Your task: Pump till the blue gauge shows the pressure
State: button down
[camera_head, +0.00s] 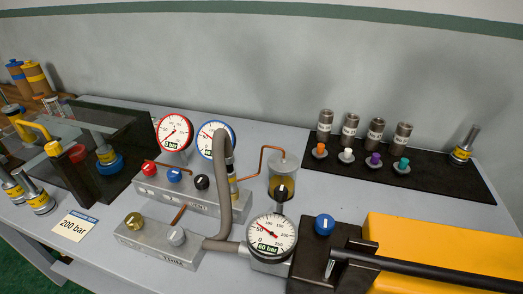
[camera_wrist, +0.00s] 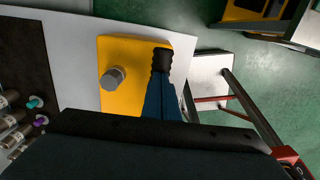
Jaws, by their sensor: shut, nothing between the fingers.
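The blue-rimmed gauge (camera_head: 214,138) stands on the grey manifold (camera_head: 170,193); its needle points to the upper left and the hose partly covers its readout. A card with a blue strip (camera_head: 75,227) reads 200 bar. The yellow hand pump (camera_head: 440,250) has a black lever (camera_head: 430,268), a blue knob (camera_head: 325,224) and a front gauge (camera_head: 271,236) reading 60 bar. The wrist view shows a yellow body (camera_wrist: 118,47) with a grey hex bolt. My gripper (camera_wrist: 161,56), with blue fingers and black tips, is shut and empty above the yellow body's edge; it is outside the head view.
The red-rimmed gauge (camera_head: 174,131) reads 0 bar. The manifold has red, blue and black knobs. A grey hose (camera_head: 222,180) arches up in front. A black mat (camera_head: 400,160) at right holds several metal cylinders and coloured plugs.

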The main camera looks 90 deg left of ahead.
notch_tip(320, 180, up, 15)
jog(key=s+p, duration=0.2)
jog(key=p, duration=1)
jog(key=shift+s+a, duration=0.35)
jog(key=shift+f, duration=0.2)
jog(key=shift+w+d+f+b, duration=0.15)
jog(key=shift+f+b, duration=0.3)
jog(key=shift+f, duration=0.5)
jog(key=shift+w+f+b, duration=0.3)
jog(key=shift+f+b, duration=0.2)
jog(key=shift+f, duration=0.45)
jog(key=shift+w+d+f+b, duration=0.15)
jog(key=shift+f+b, duration=0.3)
jog(key=shift+f, duration=0.5)
jog(key=shift+a+f, duration=0.1)
jog(key=shift+w+f+b, duration=0.2)
jog(key=shift+f+b, duration=0.15)
jog(key=shift+f, duration=0.4)
jog(key=shift+w+f+b, duration=0.2)
jog(key=shift+f+b, duration=0.2)
jog(key=shift+f, duration=0.4)
jog(key=shift+w+f+b, duration=0.2)
jog(key=shift+f+b, duration=0.15)
jog(key=shift+f, duration=0.5)
